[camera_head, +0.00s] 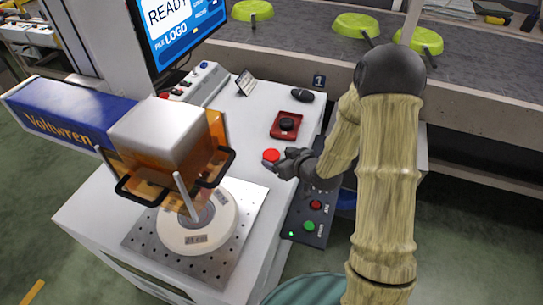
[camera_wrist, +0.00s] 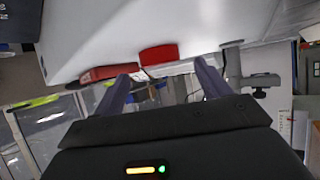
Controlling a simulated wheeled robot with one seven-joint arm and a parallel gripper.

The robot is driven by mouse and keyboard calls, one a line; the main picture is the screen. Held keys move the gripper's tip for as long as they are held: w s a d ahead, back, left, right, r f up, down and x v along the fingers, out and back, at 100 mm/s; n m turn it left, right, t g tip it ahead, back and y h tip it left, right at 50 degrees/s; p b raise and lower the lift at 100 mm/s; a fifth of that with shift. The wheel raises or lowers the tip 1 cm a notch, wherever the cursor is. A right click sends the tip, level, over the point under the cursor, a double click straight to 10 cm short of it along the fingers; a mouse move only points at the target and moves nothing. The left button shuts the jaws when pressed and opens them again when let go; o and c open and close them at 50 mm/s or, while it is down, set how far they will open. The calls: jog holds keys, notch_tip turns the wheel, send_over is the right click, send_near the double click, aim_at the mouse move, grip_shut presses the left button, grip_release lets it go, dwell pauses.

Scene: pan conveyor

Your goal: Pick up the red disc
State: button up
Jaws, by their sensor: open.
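The red disc (camera_head: 271,156) lies on the white machine table, near its right edge. In the wrist view the red disc (camera_wrist: 158,54) shows side-on, just beyond and between the two fingertips. My gripper (camera_head: 277,164) is beside the disc, at its right in the head view. In the wrist view my gripper (camera_wrist: 161,74) is open, with nothing seen between its fingers. Whether a fingertip touches the disc, I cannot tell.
A red tray with a black round piece (camera_head: 286,125) sits behind the disc; a black mouse (camera_head: 302,95) lies further back. A button panel (camera_head: 311,220) is below my gripper. Green pans (camera_head: 355,25) sit on the conveyor.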

aim_at(272, 155)
jog(key=x, duration=0.3)
jog(key=shift+w+a+f, duration=0.2)
jog(key=shift+w+a, duration=0.05)
jog(key=c, duration=1.1)
